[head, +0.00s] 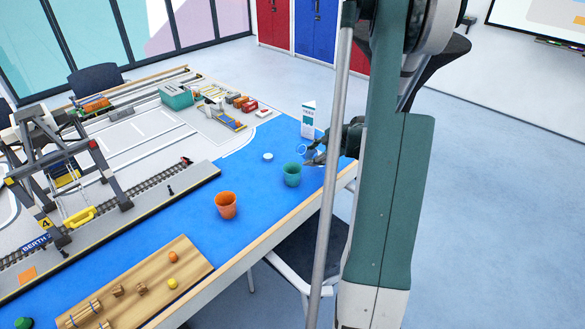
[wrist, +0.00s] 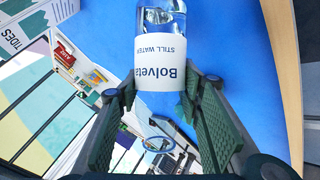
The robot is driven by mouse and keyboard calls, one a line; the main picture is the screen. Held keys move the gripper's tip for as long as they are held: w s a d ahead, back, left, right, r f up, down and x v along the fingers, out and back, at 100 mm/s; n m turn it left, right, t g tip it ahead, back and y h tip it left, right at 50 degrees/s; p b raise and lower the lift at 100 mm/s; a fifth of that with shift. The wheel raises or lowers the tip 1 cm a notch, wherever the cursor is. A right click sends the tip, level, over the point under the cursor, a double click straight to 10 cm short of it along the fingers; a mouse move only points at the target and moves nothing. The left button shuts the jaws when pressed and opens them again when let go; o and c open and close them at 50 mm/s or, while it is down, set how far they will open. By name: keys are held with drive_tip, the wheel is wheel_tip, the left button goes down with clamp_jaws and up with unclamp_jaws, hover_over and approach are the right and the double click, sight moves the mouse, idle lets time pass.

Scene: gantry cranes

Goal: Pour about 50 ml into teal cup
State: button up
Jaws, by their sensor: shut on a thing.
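A clear water bottle with a white "Bolveta still water" label (wrist: 160,62) lies between the fingers of my gripper (wrist: 157,98) in the wrist view. The gripper is shut on it. A blue ring on it shows nearer the wrist camera. The teal cup (head: 292,175) stands upright on the blue mat in the head view. My gripper (head: 314,158) is just right of and above the cup there. The bottle is hard to make out in the head view; a thin blue ring shows beside the gripper. I cannot see the cup's contents, and the cup is not visible in the wrist view.
An orange cup (head: 226,205) stands left of and nearer than the teal cup. A small white round thing (head: 268,156) lies on the mat. A white tides card (head: 308,120) stands behind. A wooden board (head: 140,285) and model crane (head: 70,185) occupy the left.

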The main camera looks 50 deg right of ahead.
sight(313, 148)
drive_tip(key=shift+h, duration=0.3)
drive_tip(key=shift+s+d+f+n+g+h+p, duration=0.15)
drive_tip(key=shift+d+f+n+h+p, duration=0.15)
drive_tip(key=shift+h, duration=0.2)
drive_tip(key=shift+w+d+f+n+g+h+p, duration=0.1)
drive_tip(key=shift+d+f+n+g+h+p, duration=0.1)
drive_tip(key=shift+f+n+h, duration=0.25)
drive_tip(key=shift+r+h, duration=0.25)
drive_tip(key=shift+h, duration=0.1)
drive_tip(key=shift+s+d+r+n+h+p, duration=0.15)
drive_tip(key=shift+r+n+h+p, duration=0.1)
drive_tip(key=shift+r+h+p, duration=0.35)
drive_tip(key=shift+a+r, duration=0.1)
drive_tip(key=shift+a, duration=0.1)
drive_tip(key=shift+a+r+n+h+b, duration=0.3)
drive_tip(key=shift+r+h, duration=0.1)
drive_tip(key=shift+h, duration=0.1)
drive_tip(key=shift+r+n+h, duration=0.3)
drive_tip(key=shift+r+h, duration=0.3)
drive_tip(key=shift+r, duration=0.05)
drive_tip(key=shift+a+r+h+b, duration=0.1)
drive_tip(key=shift+r+h+b, duration=0.35)
drive_tip(key=shift+h+b, duration=0.1)
drive_tip(key=shift+d+r, duration=0.2)
drive_tip(key=shift+d, duration=0.25)
